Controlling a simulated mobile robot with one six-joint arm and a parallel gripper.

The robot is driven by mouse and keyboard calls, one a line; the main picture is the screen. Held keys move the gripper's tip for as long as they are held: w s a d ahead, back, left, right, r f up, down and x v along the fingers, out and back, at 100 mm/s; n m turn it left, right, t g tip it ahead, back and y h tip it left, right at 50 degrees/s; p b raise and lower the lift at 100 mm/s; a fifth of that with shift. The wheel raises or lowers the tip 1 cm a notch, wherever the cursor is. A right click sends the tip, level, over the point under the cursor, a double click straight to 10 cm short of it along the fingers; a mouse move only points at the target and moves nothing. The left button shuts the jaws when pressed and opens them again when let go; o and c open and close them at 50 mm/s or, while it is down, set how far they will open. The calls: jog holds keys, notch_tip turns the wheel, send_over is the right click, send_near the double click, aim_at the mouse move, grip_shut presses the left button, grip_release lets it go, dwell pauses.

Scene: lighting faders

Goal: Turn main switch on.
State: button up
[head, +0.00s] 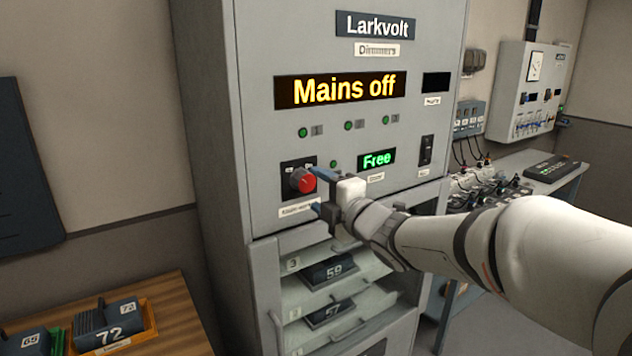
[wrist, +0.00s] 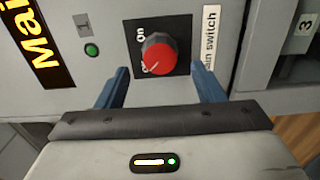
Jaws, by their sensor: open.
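The main switch is a red rotary knob (head: 303,180) on a black plate on the front of the grey dimmer cabinet (head: 250,100). It also shows in the wrist view (wrist: 159,56), on its side, with "On" printed on the plate. The display (head: 342,88) above reads "Mains off". My gripper (head: 318,190) is open just to the right of the knob in the head view. In the wrist view its two blue fingers (wrist: 162,86) stand apart on either side of the knob, with a gap to it. The gripper seems not to touch the knob.
A green "Free" display (head: 377,158) and a black rocker switch (head: 426,150) sit right of the knob. Below is an open bay with modules 59 (head: 328,270) and 57. A wooden table (head: 185,310) with module 72 (head: 108,326) stands lower left. A bench with equipment stands at right.

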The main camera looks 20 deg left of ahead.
aim_at(308, 183)
jog(key=shift+p+x, duration=0.45)
jog(key=shift+x, duration=1.65)
jog(key=shift+c, duration=0.2)
jog(key=c, duration=0.9)
